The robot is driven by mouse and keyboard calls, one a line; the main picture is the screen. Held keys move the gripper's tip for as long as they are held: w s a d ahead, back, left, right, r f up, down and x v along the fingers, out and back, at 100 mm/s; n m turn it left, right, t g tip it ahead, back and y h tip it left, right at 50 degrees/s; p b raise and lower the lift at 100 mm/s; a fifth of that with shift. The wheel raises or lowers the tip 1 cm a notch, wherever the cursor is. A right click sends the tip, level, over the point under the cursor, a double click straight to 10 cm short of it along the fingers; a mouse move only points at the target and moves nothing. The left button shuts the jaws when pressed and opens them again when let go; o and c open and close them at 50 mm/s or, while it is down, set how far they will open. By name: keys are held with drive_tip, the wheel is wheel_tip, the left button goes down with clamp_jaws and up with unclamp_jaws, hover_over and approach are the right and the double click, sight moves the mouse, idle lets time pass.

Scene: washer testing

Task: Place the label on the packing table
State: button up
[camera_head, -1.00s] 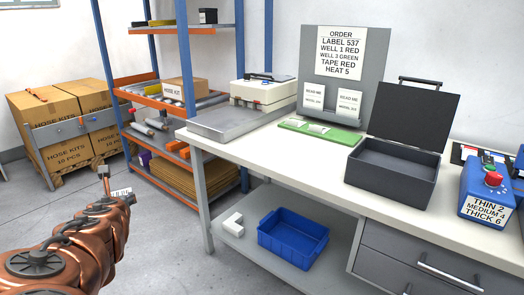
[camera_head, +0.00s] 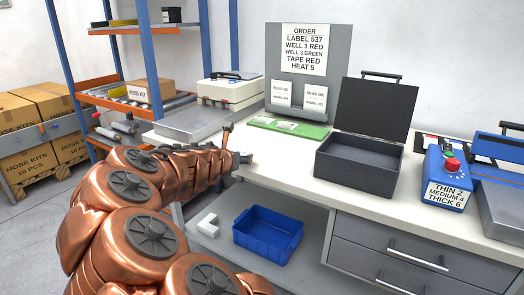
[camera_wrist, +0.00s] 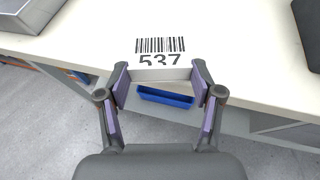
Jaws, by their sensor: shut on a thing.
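The label (camera_wrist: 160,47) is white with a barcode and the number 537, whose lower part is partly cut off. In the wrist view, my gripper (camera_wrist: 160,74) is shut on its near end, with one finger at each side. The white packing table (camera_wrist: 235,60) lies behind and below the label; whether they touch, I cannot tell. In the head view, my gripper (camera_head: 242,158) is at the front edge of the packing table (camera_head: 270,178), left of the open black case (camera_head: 358,165). The label cannot be made out there.
A metal tray (camera_head: 190,124), a green board (camera_head: 290,127) and a blue control box (camera_head: 446,178) stand on the table. A blue bin (camera_head: 268,235) sits on the shelf below. The tabletop between my gripper and the black case is clear.

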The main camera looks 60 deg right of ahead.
drive_tip(key=s+d+m+g, duration=0.1)
drive_tip(key=s+d, duration=0.1)
drive_tip(key=s, duration=0.1)
drive_tip(key=s+d+r+m+g, duration=0.1)
drive_tip(key=s+d, duration=0.2)
drive_tip(key=s, duration=0.1)
drive_tip(key=s+d+m+g, duration=0.1)
drive_tip(key=s+d, duration=0.2)
drive_tip(key=s, duration=0.1)
drive_tip(key=shift+d+r+h, duration=0.1)
drive_tip(key=shift+r+h, duration=0.2)
drive_tip(key=shift+h, duration=0.1)
drive_tip(key=b, duration=0.2)
hover_over(260, 151)
drive_tip(key=shift+f+g, duration=0.4)
drive_tip(key=shift+f, duration=0.35)
drive_tip(key=shift+f+b, duration=0.6)
drive_tip(key=shift+f, duration=1.15)
drive_tip(key=shift+f, duration=0.15)
drive_tip(key=o, duration=0.8)
